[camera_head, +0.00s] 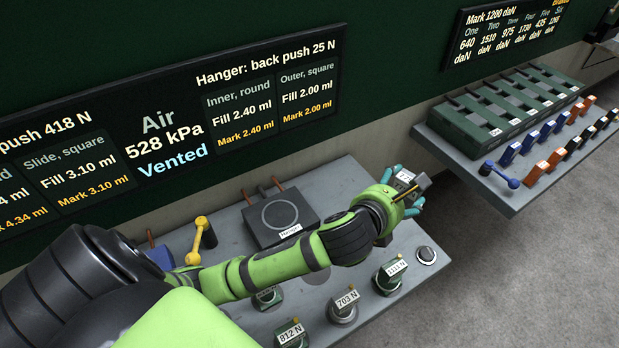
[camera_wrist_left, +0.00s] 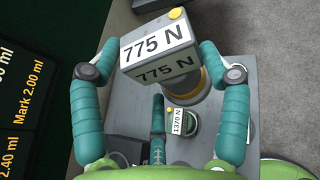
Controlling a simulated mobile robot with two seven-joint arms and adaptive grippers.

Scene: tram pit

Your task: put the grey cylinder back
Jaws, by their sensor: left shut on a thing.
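A grey piece labelled 775 N (camera_head: 416,184) is held in my left gripper (camera_head: 408,196), above the right part of the grey bench (camera_head: 352,178). In the left wrist view the same piece (camera_wrist_left: 150,22) has a boxy grey head with a yellow dot and a round grey body with a gold band below it. The teal fingers of my left gripper (camera_wrist_left: 160,72) close on it from both sides. Whether its underside touches anything is hidden. My right gripper is not in view.
Labelled cylinders stand along the bench front: 812 N (camera_head: 290,336), 703 N (camera_head: 344,309) and a green one (camera_head: 388,280). A round disc (camera_head: 426,255) lies at the corner. A dark hanger block (camera_head: 281,216) and yellow lever (camera_head: 201,236) stand behind. Another bench (camera_head: 520,190) is right.

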